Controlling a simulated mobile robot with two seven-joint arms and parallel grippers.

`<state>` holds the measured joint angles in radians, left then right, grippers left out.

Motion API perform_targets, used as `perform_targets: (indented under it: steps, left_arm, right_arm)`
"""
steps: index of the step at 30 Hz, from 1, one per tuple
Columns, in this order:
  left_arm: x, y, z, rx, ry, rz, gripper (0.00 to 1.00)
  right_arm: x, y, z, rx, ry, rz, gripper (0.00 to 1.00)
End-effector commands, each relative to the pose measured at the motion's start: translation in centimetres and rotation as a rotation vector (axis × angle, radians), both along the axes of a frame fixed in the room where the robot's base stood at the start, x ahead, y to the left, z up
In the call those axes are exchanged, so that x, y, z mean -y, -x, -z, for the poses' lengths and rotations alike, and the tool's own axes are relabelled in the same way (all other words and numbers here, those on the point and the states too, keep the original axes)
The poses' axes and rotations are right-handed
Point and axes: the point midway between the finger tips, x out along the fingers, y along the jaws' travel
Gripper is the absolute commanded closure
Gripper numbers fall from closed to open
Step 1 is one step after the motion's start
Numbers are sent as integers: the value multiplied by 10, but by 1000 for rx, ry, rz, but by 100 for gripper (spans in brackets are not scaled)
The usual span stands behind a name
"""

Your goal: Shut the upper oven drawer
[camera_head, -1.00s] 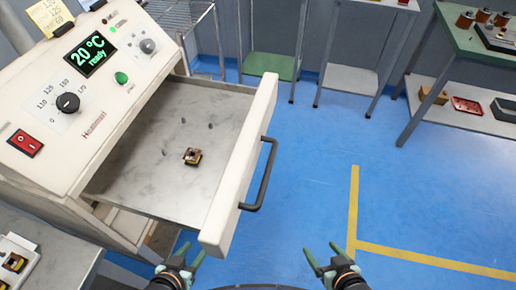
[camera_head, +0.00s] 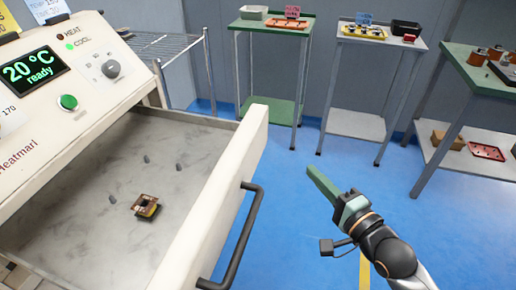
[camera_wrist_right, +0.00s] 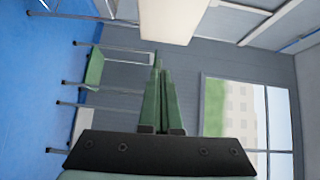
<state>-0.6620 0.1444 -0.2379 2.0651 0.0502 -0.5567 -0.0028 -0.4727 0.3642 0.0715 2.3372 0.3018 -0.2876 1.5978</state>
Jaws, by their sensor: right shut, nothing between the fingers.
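The upper oven drawer (camera_head: 205,205) stands pulled out of the oven (camera_head: 75,95) in the head view. Its dark bar handle (camera_head: 238,238) is on the front face. A small coil part (camera_head: 146,205) lies on the drawer floor. My right gripper (camera_head: 318,178) is shut and empty, to the right of the drawer front and apart from the handle. In the right wrist view its green fingers (camera_wrist_right: 160,95) are together, and a pale block-like surface, probably the drawer front (camera_wrist_right: 172,18), shows beyond them. My left gripper is out of view.
A wire rack (camera_head: 170,45) stands behind the oven. Two small tables, one green (camera_head: 270,103) and one white (camera_head: 355,124), stand at the back wall. A green-topped bench (camera_head: 480,70) is at the right. Blue floor (camera_head: 300,225) is clear before the drawer.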

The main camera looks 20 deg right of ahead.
Motion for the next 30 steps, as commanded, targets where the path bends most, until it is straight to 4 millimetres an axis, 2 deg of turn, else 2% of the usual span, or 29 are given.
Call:
perform_targets:
  steps: [8,26,30]
  left_arm:
    - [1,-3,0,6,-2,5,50]
    - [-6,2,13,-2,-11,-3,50]
    - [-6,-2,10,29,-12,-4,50]
  right_arm:
    - [-2,-13,-6,15,-46,-3,100]
    - [-19,-100,-5,12,-41,-2,100]
    - [-38,-112,-5,12,-44,-3,100]
